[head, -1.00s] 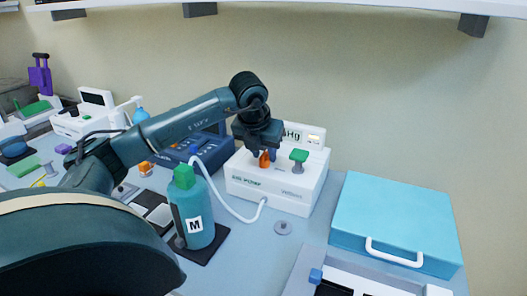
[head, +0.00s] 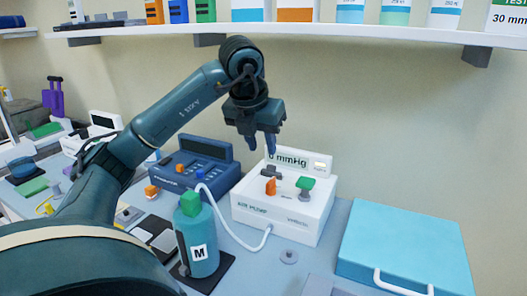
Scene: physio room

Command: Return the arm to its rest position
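My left arm comes in from the left and reaches over the counter. My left gripper (head: 262,146) points down in the air above the white air pump box (head: 275,223). Its two fingers are a little apart with nothing seen between them. The pump has an orange lever (head: 270,186), a green-topped knob (head: 305,186) and a display reading 0 mmHg (head: 288,160). The gripper is clear of the lever. My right gripper is not in view.
A teal bottle marked M (head: 197,240) with a green cap stands left of the pump, with a white hose beside it. A blue device (head: 190,178) stands behind it. A light blue case (head: 405,245) lies at right. A shelf (head: 330,32) with boxes runs overhead.

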